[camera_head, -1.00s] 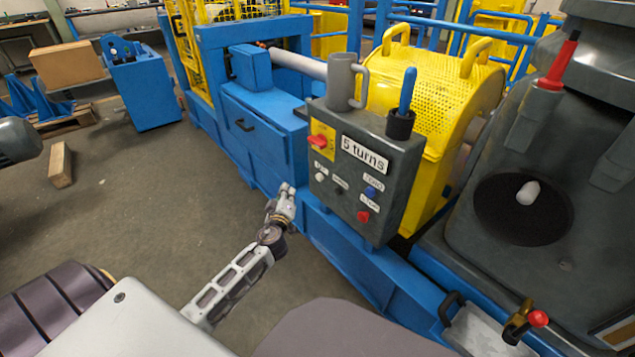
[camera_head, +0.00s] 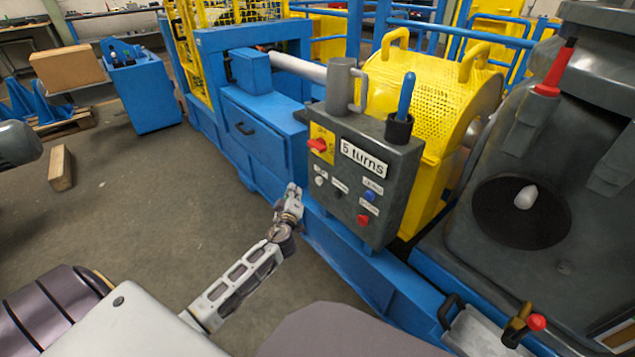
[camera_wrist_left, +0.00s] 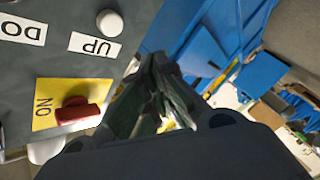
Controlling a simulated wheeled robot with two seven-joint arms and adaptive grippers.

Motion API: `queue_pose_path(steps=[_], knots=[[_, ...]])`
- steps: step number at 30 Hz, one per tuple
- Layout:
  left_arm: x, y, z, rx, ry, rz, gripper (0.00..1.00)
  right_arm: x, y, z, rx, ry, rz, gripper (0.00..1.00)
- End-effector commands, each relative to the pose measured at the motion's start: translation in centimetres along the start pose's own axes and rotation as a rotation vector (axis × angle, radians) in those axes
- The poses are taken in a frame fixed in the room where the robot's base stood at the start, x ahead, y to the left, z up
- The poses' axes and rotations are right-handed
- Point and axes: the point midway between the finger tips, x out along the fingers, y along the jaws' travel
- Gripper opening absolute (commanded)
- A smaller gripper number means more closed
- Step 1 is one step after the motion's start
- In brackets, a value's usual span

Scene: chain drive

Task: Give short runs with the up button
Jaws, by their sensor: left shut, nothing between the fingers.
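The dark grey control box (camera_head: 395,170) stands on the blue machine frame and bears a "5 turns" sign. Its up button is a white round knob (camera_head: 319,181) on the left of the lower rows. In the left wrist view the white up button (camera_wrist_left: 110,23) sits at the upper left beside its "UP" label (camera_wrist_left: 95,45). My left gripper (camera_head: 293,190) is shut and empty, a little left of the box in the head view. In the left wrist view its dark fingers (camera_wrist_left: 155,75) lie together to the right of the label, apart from the button. My right gripper is not in view.
A red switch on a yellow plate (camera_wrist_left: 80,110) is close to my left fingers. Black, blue (camera_head: 369,195) and red (camera_head: 363,219) buttons share the box front. A grey mug (camera_head: 341,85) and a cup with a blue-handled tool (camera_head: 400,122) stand on top.

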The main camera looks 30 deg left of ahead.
Motion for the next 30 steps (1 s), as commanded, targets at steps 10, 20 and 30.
queue_pose_path(steps=[10,20,30], knots=[[2.1,1.6,1.4,0.001,0.001,0.001,0.00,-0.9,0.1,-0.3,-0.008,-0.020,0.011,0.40],[3.6,2.5,2.7,-0.001,0.001,0.001,0.00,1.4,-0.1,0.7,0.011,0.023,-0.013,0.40],[4.0,2.9,2.9,0.000,0.000,0.000,0.00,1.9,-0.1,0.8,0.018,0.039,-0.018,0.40]])
